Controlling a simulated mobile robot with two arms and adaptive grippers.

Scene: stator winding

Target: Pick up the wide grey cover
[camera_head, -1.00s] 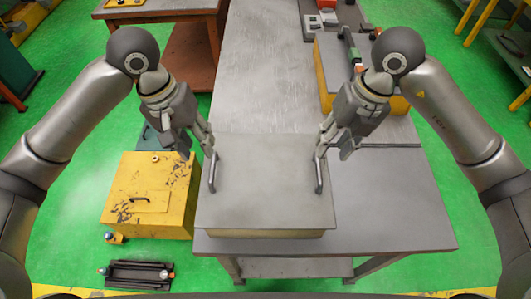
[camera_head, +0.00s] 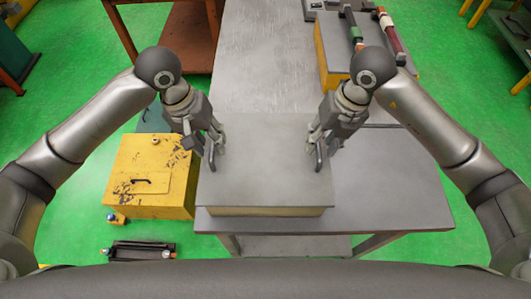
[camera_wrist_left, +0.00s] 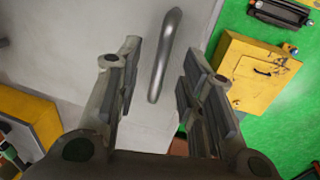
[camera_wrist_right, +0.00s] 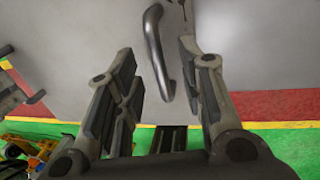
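The wide grey cover (camera_head: 265,165) lies flat on a yellowish box (camera_head: 268,211) at the near left part of the table. It has a bar handle near its left side and another near its right side. My left gripper (camera_head: 217,139) is at the left handle; in the left wrist view its open fingers (camera_wrist_left: 155,95) stand on either side of that handle (camera_wrist_left: 166,55), apart from it. My right gripper (camera_head: 315,141) is at the right handle; in the right wrist view its open fingers (camera_wrist_right: 163,85) straddle that handle (camera_wrist_right: 158,50). The fingers hide parts of both handles in the head view.
The grey table (camera_head: 390,190) is bare to the right of the cover. A yellow box with tools on top (camera_head: 345,65) stands at the back right. A yellow cabinet (camera_head: 150,190) stands on the green floor at the left, with a dark rack (camera_head: 142,251) nearer.

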